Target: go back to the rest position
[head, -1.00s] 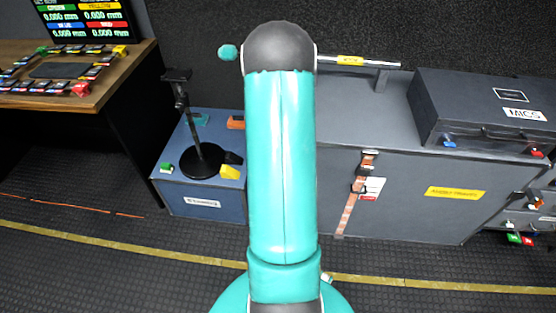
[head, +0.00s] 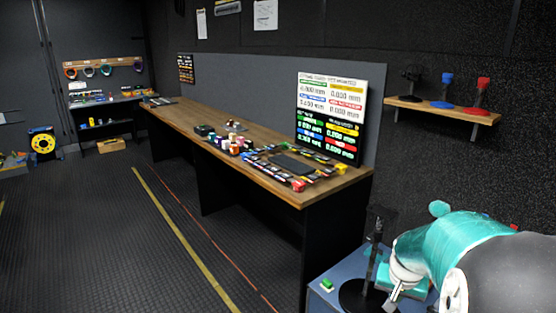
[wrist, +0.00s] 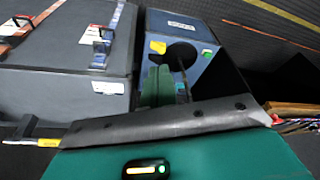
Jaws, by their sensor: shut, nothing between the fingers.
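My gripper (wrist: 158,70) shows in the wrist view as two dark green fingers held together, with nothing between them. It is over the blue box (wrist: 205,30), close to the black stand's round base. In the head view my teal arm reaches in from the lower right corner, bent down towards the blue box (head: 330,272). The fingers themselves are hard to make out there. The black stand (head: 374,240) rises beside my arm, partly hidden by it.
A yellow block (wrist: 158,47) and a green block (wrist: 207,53) lie on the box. A grey case (wrist: 70,35) is beside it in the wrist view. A long wooden desk (head: 318,195) with a screen stands behind.

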